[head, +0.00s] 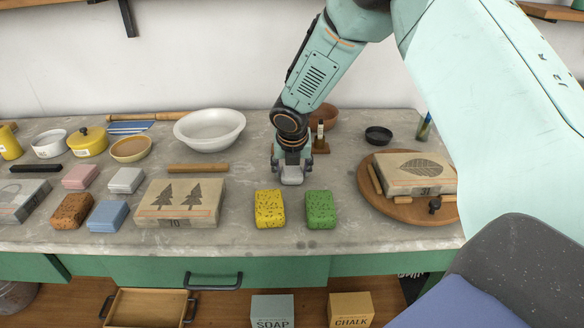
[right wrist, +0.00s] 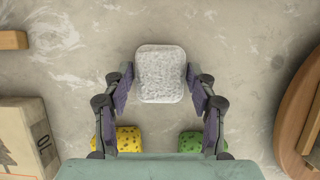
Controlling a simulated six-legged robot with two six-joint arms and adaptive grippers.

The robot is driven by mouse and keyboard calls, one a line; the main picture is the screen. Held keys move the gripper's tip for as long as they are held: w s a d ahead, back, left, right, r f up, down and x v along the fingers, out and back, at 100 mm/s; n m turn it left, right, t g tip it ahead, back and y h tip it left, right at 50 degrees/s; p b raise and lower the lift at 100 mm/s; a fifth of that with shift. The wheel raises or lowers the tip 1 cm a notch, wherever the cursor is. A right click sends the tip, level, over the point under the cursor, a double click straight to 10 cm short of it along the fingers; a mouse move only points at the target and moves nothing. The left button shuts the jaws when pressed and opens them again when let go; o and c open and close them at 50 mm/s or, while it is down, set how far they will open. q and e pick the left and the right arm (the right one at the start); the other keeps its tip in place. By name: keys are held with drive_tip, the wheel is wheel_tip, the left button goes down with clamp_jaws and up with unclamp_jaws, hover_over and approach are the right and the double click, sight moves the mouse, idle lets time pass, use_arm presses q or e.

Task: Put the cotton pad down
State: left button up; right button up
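The cotton pad (right wrist: 160,75) is a pale grey-white, fluffy, rounded square. It lies on the grey stone worktop behind the yellow and green sponges, and in the head view it shows low under the gripper (head: 291,178). My right gripper (right wrist: 160,88) points down over it, with one purple-lined finger on each side. A thin gap shows between each finger and the pad, so the gripper looks open around it. In the head view the fingers (head: 291,165) are down close to the worktop. My left gripper is not in view.
The yellow sponge (head: 270,208) and green sponge (head: 320,209) lie just in front. Bare worktop surrounds the pad.

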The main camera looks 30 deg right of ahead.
drive_tip(key=shift+o, duration=1.2)
drive_tip(key=shift+a+r, duration=0.1)
drive_tip(key=shift+a, duration=0.1)
drive_tip(key=shift+s, duration=0.1)
drive_tip(key=shift+d+r, duration=0.1)
drive_tip(key=shift+d, duration=0.05)
drive_tip(key=shift+r, duration=0.35)
drive_tip(key=p+v, duration=0.2)
drive_tip(key=v, duration=0.9)
drive_tip(key=shift+r+p, duration=0.2)
drive_tip(key=shift+p, duration=0.2)
drive_tip(key=shift+s, duration=0.1)
